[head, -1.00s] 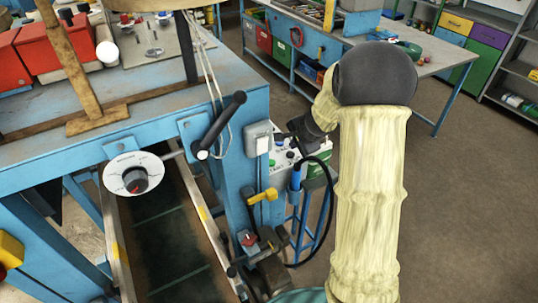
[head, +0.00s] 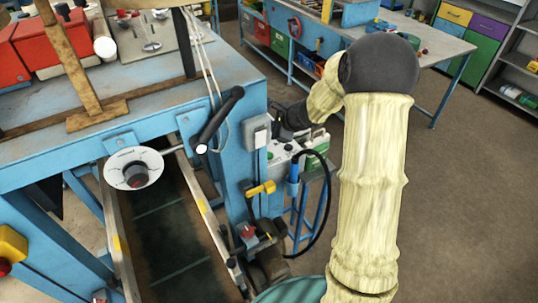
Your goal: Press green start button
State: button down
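A pale control box (head: 284,171) with small buttons and dark knobs stands just right of the blue bench post. A small green button (head: 270,155) shows near its left edge; its label is too small to read. My gripper (head: 277,124) is dark and sits at the back of the box, above its top face, close to the post. Its fingers are small and partly lost against the box and post, so I cannot tell whether they are open or touching anything. My arm in its pale cover comes in from the right.
A blue workbench (head: 235,70) with a black handle (head: 220,120) stands left of the box. A white dial (head: 134,169) and a yellow lever (head: 260,188) are on it. A black cable (head: 328,205) loops right of the box. The floor at right is clear.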

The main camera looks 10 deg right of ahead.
jog(key=b, duration=0.5)
send_over(272, 156)
notch_tip(272, 156, down, 7)
jog(key=shift+r, duration=0.15)
notch_tip(272, 156, down, 2)
jog(key=shift+f+b, duration=0.1)
jog(key=shift+b, duration=1.05)
dwell(0.7)
jog(key=shift+f+b, duration=0.35)
jog(key=shift+b, duration=0.2)
jog(key=shift+f+b, duration=0.4)
jog(key=shift+b, duration=0.2)
dwell(0.7)
dwell(0.3)
jog(key=shift+r+p, duration=0.65)
jog(key=shift+r, duration=0.2)
jog(key=shift+r+p, duration=2)
jog(key=shift+r, duration=0.5)
